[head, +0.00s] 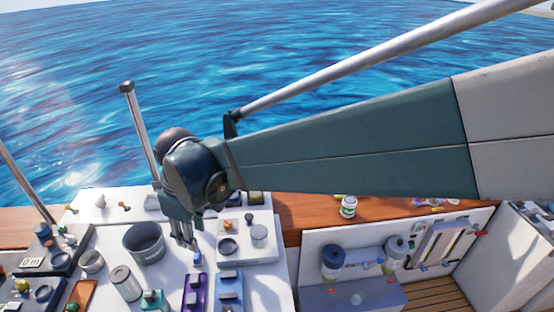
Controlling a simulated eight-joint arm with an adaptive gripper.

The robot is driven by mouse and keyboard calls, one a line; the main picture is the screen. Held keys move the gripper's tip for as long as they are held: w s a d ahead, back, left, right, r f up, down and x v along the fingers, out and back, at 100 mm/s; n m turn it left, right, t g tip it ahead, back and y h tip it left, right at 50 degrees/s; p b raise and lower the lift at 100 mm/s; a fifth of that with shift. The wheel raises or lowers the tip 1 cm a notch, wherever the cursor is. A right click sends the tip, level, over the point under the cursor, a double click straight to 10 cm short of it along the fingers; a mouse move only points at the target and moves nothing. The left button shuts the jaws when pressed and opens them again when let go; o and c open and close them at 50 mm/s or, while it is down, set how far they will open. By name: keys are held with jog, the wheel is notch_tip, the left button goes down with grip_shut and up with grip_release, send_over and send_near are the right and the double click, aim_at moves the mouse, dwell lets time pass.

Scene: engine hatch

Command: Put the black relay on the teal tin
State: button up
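A teal block-like thing (152,299) stands near the bottom edge of the head view, with a small dark piece on it; it may be the teal tin, but its shape is hard to make out. I cannot pick out the black relay with certainty; small dark boxes (256,197) sit at the back of the white top, partly behind my arm. My gripper (186,243) points down over the middle of the white top, right of the dark bucket and above and right of the teal thing. Its fingers are small here, and their gap and anything between them are unclear.
A dark grey bucket (143,243) and a grey can (124,284) stand left of my gripper. A purple tray (194,300), a blue tray (229,292) and a white tray (262,252) with small parts lie below and right. A pole (139,130) rises behind.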

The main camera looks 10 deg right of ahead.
jog(key=s+d+r+m+t, duration=0.1)
jog(key=d+r+m, duration=0.15)
jog(key=d, duration=0.75)
jog(key=s+d+r+m+t, duration=0.15)
jog(key=d+m, duration=0.25)
jog(key=d, duration=0.7)
jog(key=s+d+m+t+h, duration=0.1)
jog(key=s+d+m+t, duration=0.2)
jog(key=d, duration=1.4)
jog(key=s+m, duration=0.3)
jog(key=s, duration=0.1)
jog(key=shift+m, duration=0.35)
notch_tip(320, 180, down, 11)
jog(key=b, duration=1.1)
